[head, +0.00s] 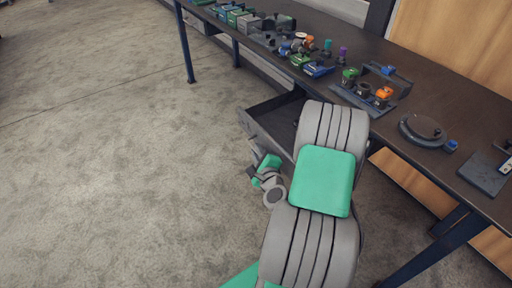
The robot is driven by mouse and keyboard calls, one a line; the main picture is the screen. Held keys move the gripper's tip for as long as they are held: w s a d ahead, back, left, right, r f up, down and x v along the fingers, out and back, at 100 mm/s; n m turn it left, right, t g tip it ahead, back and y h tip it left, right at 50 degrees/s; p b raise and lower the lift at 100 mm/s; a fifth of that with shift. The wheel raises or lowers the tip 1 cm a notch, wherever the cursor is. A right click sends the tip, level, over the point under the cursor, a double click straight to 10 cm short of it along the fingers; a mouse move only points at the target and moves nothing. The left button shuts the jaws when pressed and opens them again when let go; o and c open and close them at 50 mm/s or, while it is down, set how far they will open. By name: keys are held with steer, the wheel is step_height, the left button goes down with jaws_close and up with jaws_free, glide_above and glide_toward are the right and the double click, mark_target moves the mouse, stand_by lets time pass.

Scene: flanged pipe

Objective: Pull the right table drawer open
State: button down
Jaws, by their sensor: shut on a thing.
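The right table drawer (262,135) is a dark grey drawer under the long dark table. It stands pulled out from under the tabletop, and part of its dark inside shows. My gripper (254,150) is at the outer face of the drawer front, low and to the left of my arm. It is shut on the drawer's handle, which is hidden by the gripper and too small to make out. My arm covers the right part of the drawer.
The table (345,50) carries several small coloured parts, a dark fixture tray (362,103) and a round dark flange (424,127). Blue legs (186,45) hold it up. Another drawer (197,20) shows at the far left. The grey floor (110,160) to the left is clear.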

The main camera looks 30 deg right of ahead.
steer(key=shift+a, duration=0.3)
steer(key=c, duration=1.5)
jaws_free()
steer(key=b+v, duration=0.1)
steer(key=v, duration=0.6)
steer(key=shift+s+a, duration=0.15)
steer(key=shift+s, duration=0.15)
steer(key=shift+r, duration=0.15)
